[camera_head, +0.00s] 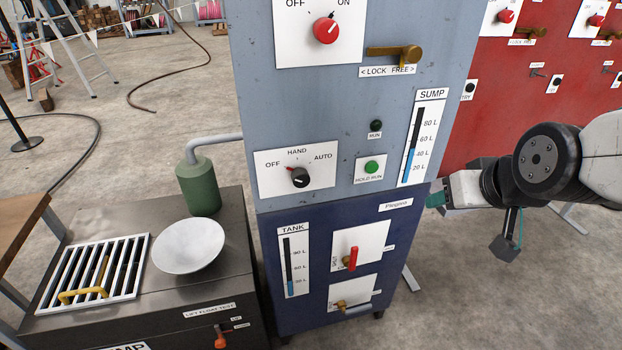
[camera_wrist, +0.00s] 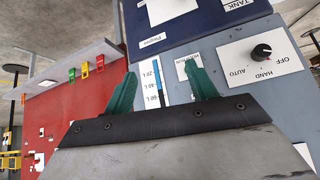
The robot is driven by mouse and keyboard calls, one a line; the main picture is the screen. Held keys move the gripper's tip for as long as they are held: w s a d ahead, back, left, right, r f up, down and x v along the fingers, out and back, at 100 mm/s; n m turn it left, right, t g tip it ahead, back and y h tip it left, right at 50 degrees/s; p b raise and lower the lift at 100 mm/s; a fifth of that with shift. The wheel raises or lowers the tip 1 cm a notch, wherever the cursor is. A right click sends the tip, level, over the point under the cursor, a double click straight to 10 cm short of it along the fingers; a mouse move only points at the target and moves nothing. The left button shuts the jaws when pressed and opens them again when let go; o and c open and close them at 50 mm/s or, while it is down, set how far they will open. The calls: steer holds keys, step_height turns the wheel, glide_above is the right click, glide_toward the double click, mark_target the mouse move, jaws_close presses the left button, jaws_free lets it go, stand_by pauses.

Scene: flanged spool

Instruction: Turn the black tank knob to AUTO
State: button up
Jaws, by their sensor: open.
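The black tank knob (camera_head: 299,178) sits on a white plate (camera_head: 325,172) marked OFF, HAND and AUTO, on the grey-blue panel. A red mark lies at its upper left, toward the OFF–HAND side; its exact pointing is too small to tell. The knob also shows at the right of the wrist view (camera_wrist: 262,52), upside down, unobstructed. My gripper (camera_head: 437,200) is at the panel's right side, well away from the knob. In the wrist view its teal fingers (camera_wrist: 160,85) are spread and empty, with the SUMP gauge (camera_wrist: 156,84) behind them.
Near the knob are a green HOLD RUN button (camera_head: 371,167), a brass lock lever (camera_head: 396,54) and a red knob (camera_head: 326,30). A green cylinder with a grey pipe (camera_head: 198,186) stands left, by a white bowl (camera_head: 188,246). A red panel (camera_head: 545,75) stands behind my arm.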

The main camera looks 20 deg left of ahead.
steer(key=w+a+f+n+t+y, duration=0.1)
steer(key=w+a+f+t, duration=0.15)
steer(key=a, duration=0.45)
steer(key=w+a+f+n+t+y, duration=0.1)
steer(key=w+a+f+y, duration=0.15)
steer(key=a, duration=0.45)
steer(key=n+t+y, duration=0.3)
steer(key=t, duration=0.2)
glide_toward(302, 182)
steer(key=x, duration=1)
steer(key=shift+w+a, duration=0.15)
steer(key=shift+w, duration=0.15)
steer(key=c, duration=1)
